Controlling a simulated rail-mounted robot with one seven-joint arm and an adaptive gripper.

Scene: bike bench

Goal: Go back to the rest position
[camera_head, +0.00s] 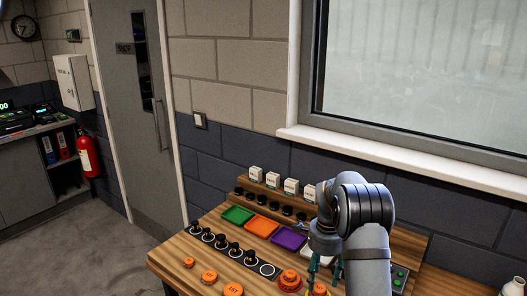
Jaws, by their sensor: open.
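My gripper (325,274) shows at the lower right of the head view, partly behind my dark grey arm. Its teal fingers point down over the front right part of the wooden bench (212,254). The fingers are apart, and I see nothing held between them. An orange knob-like piece (319,289) is just below the fingers; I cannot tell whether they touch it.
Green (238,215), orange (262,226) and purple (288,238) trays lie mid-bench. Several small white boxes (273,180) stand on the back shelf. A row of black holders (221,242) runs along the front. A window sill (400,172) is behind my arm.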

